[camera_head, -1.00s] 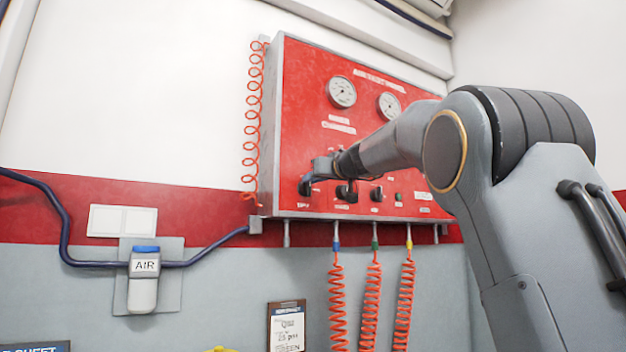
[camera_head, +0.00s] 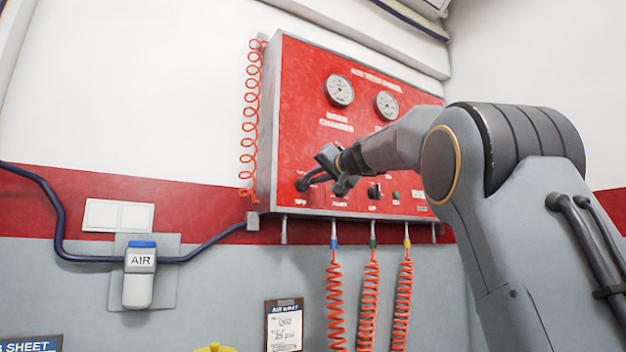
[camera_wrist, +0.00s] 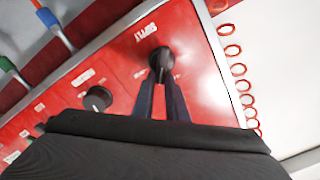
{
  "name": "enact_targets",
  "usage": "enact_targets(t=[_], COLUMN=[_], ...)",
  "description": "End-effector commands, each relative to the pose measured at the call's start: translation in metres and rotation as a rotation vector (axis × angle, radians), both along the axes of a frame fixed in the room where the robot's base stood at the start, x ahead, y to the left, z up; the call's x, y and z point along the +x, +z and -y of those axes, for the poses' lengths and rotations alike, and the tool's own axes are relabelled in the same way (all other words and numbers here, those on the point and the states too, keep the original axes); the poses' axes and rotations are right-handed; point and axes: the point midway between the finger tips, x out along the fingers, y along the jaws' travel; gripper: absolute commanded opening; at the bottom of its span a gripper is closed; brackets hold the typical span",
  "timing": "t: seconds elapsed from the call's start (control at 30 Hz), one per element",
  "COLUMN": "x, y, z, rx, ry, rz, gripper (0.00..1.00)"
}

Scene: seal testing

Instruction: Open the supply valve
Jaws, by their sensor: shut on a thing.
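The supply valve is a black knob at the lower left of the red test panel (camera_head: 300,125). The knob (camera_wrist: 160,58) shows in the wrist view under an upside-down label that seems to read SUPPLY. My gripper (camera_wrist: 161,80) is shut on the knob, with one finger on each side of its near part. In the head view my gripper (camera_head: 312,177) is at the same knob (camera_head: 301,184), tilted, and partly hides it. The knob's exact setting is hard to tell.
Another black knob (camera_wrist: 98,98) sits beside the supply knob. Two gauges (camera_head: 340,91) are higher on the panel. Orange coiled hoses (camera_head: 335,300) hang below it, and another coil (camera_head: 249,120) hangs along its left side. An AIR unit (camera_head: 140,275) is on the wall at left.

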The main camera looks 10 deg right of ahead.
Motion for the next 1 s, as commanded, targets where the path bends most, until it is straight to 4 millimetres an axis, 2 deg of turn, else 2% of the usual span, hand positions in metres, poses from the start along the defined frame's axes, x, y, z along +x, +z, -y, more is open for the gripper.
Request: enact_targets(t=[0.6,1.0], x=[0.002,0.003], y=[-0.010,-0.016], z=[0.007,0.009], rx=[0.549,0.790], ry=[-0.001,-0.001], rz=[-0.177,-0.255], gripper=[0.00,0.00])
